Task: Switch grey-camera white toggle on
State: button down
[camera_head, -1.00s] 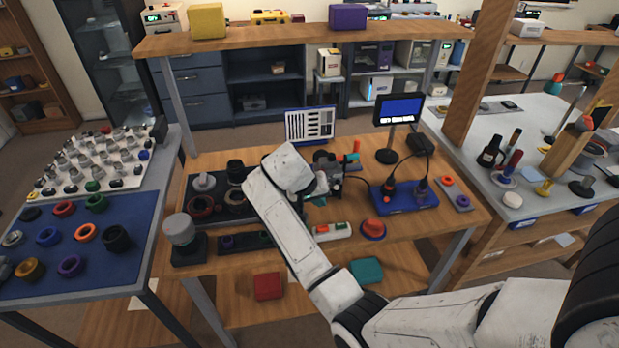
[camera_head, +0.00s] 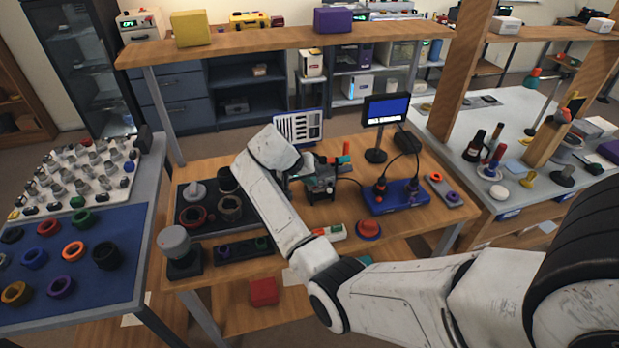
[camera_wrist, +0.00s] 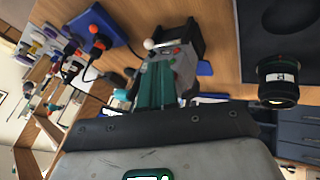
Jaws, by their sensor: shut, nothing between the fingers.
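The grey camera (camera_head: 320,186) stands on the wooden bench, right of my gripper's wrist in the head view. In the wrist view the grey camera (camera_wrist: 184,62) is just beyond my fingers, partly covered by them. Its white toggle (camera_wrist: 149,44) shows as a small pale knob at its upper left edge; I cannot tell which position it is in. My gripper (camera_wrist: 160,66) has teal fingers that are shut and empty. The fingertips overlap the camera's body in the wrist view, below the toggle; I cannot tell whether they touch.
A blue box (camera_head: 396,197) with red and dark plugs and cables stands right of the camera. A small screen (camera_head: 386,109) stands behind. A dark tray (camera_head: 190,226) with lens rings lies left.

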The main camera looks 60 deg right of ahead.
aim_at(330, 188)
jog(key=x, duration=0.7)
jog(key=shift+f+p, duration=0.15)
jog(key=shift+p, duration=0.2)
jog(key=shift+s+d, duration=0.1)
jog(key=shift+s, duration=0.05)
